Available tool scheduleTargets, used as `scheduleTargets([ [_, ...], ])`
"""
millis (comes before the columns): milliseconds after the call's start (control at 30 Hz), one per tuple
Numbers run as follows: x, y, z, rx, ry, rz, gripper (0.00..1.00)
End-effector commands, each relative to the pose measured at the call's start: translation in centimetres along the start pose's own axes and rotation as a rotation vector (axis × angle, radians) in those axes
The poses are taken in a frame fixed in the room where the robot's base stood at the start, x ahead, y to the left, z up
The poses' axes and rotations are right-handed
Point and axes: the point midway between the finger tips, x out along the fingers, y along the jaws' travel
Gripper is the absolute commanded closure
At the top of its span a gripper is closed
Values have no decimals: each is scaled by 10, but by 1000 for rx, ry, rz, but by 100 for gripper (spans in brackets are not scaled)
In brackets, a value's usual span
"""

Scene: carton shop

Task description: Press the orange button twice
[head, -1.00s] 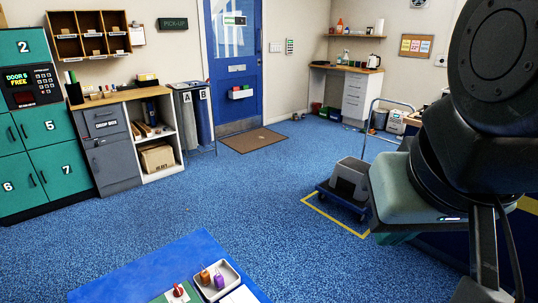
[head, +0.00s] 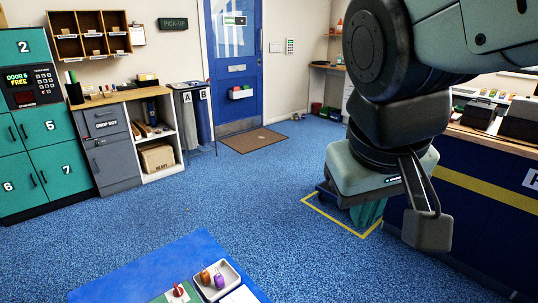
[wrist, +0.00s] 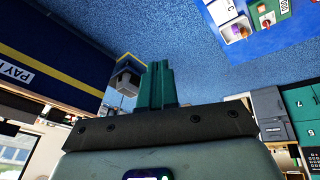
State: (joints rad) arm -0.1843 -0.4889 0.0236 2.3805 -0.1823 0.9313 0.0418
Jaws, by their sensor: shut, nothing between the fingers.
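I cannot make out an orange button for certain in either view. A blue mat (head: 125,282) lies at the bottom of the head view, cut off by the frame. On it are a red knob (head: 178,289) on a green board and a white tray (head: 228,270) holding a small orange item and a purple item. The mat also shows at the top right of the wrist view, where small orange and red parts are too small to identify. My gripper (head: 369,216) is at the right, far from the mat, fingers downward. In the wrist view its green fingers (wrist: 157,85) are together and empty.
A counter (head: 460,215) with a yellow stripe stands right of my gripper. A trolley (wrist: 125,80) is close to my fingers in the wrist view, mostly hidden in the head view. Green lockers (head: 35,150) stand at the left. The blue floor between is clear.

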Motion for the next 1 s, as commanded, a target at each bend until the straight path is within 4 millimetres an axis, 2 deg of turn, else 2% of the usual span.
scheduleTargets([
  [33, 9, -7, -12, -67, -37, 15, 100],
  [267, 48, -42, -58, -340, -150, 109, 100],
  [367, 68, -64, -76, -463, -187, 153, 100],
  [533, 105, -112, -101, -677, -227, 229, 100],
  [767, 164, -192, -115, -967, -249, 333, 100],
  [1000, 227, -281, -101, -1253, -230, 433, 100],
])
